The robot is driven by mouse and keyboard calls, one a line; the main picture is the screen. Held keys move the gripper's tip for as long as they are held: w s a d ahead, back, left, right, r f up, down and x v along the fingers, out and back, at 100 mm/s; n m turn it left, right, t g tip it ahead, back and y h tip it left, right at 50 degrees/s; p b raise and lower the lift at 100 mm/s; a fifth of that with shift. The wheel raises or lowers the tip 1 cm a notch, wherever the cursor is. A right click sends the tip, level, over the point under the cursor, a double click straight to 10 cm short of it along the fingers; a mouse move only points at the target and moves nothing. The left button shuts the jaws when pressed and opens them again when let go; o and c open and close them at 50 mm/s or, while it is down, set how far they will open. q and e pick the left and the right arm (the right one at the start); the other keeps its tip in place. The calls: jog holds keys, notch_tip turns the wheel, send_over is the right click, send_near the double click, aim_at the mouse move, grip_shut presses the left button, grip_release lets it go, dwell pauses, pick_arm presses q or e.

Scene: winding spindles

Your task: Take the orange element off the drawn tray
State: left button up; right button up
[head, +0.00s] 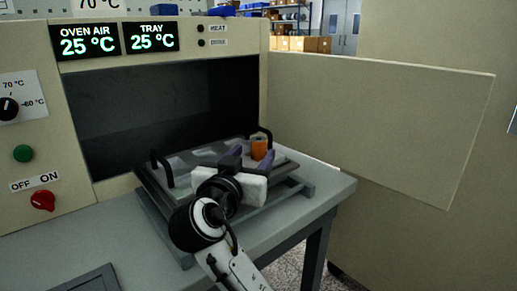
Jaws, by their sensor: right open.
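The orange element (259,147) stands upright toward the right side of the drawn tray (180,176). The tray is a grey metal sheet with two black handles, and it sits in front of the open oven chamber. My right gripper (253,158) reaches in from the bottom of the head view, over the tray. Its dark purple fingers are apart and point toward the orange element, with nothing seen between them. I cannot tell whether a finger touches the element. The gripper's white body hides part of the tray. My left gripper is not in view.
The beige oven (160,20) has its door (380,115) swung open to the right. Its displays both read 25 °C. The grey table (85,245) has free room at the left front. A flat dark panel (90,281) lies at the lower left.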

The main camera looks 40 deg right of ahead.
aim_at(256, 149)
jog(key=x, duration=0.3)
jog(key=shift+w+d, duration=0.2)
jog(key=shift+c, duration=0.2)
jog(key=c, duration=1.1)
